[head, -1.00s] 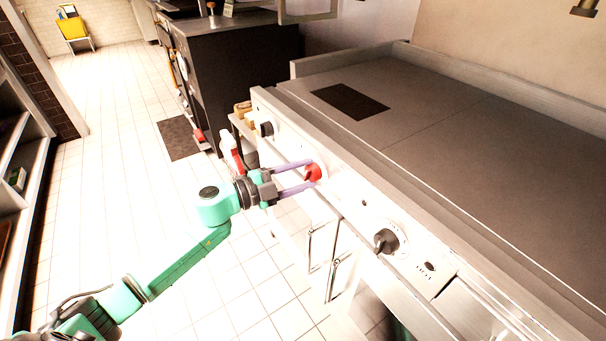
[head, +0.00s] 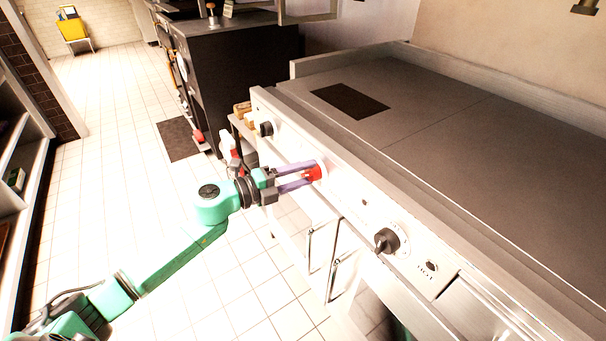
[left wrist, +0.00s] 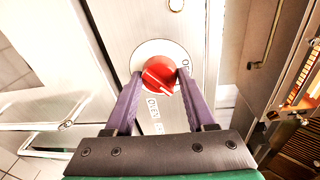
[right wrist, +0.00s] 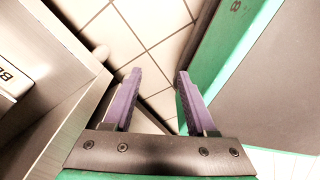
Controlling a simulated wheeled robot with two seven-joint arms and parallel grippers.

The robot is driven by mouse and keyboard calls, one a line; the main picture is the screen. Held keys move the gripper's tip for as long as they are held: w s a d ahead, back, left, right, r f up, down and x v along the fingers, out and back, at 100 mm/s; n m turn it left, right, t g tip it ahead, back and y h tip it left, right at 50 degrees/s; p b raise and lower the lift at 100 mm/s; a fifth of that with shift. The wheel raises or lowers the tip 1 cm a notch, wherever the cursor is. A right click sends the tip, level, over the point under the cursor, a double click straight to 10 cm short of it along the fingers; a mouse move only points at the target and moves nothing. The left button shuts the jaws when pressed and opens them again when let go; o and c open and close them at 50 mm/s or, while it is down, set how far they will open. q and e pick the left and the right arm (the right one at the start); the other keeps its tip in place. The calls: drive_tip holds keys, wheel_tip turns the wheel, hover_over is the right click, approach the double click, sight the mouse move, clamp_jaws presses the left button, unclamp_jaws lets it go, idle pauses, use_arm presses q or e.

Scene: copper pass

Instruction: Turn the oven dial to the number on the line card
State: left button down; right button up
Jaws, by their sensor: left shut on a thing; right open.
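The red oven dial (head: 314,173) is on the front panel of the steel range. In the left wrist view the red dial (left wrist: 158,74) sits on a white round plate, with a label reading OVEN below it. A pale pointer line on the dial slants down to the right. My left gripper (head: 313,174) is shut on the dial, one purple finger on each side; the fingers (left wrist: 160,78) cover part of the plate. My right gripper (right wrist: 158,75) is open and empty, above floor tiles. I cannot make out a line card number in any view.
Black knobs (head: 387,240) and (head: 266,129) are on the same panel, either side of the red dial. The flat griddle top (head: 430,130) lies behind it. A white label (right wrist: 12,85) with partly cut-off letters shows in the right wrist view. Tiled floor (head: 120,130) is open at the left.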

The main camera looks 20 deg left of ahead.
use_arm(q)
drive_tip(key=shift+c, duration=1.2)
unclamp_jaws()
drive_tip(key=shift+s, duration=0.1)
drive_tip(key=shift+s+a+f, duration=0.1)
drive_tip(key=shift+s+a, duration=0.1)
drive_tip(key=shift+a, duration=0.1)
drive_tip(key=v, duration=1.3)
drive_tip(key=shift+s+a, duration=0.25)
drive_tip(key=shift+s, duration=0.05)
use_arm(e)
drive_tip(key=shift+s+d+f, duration=0.1)
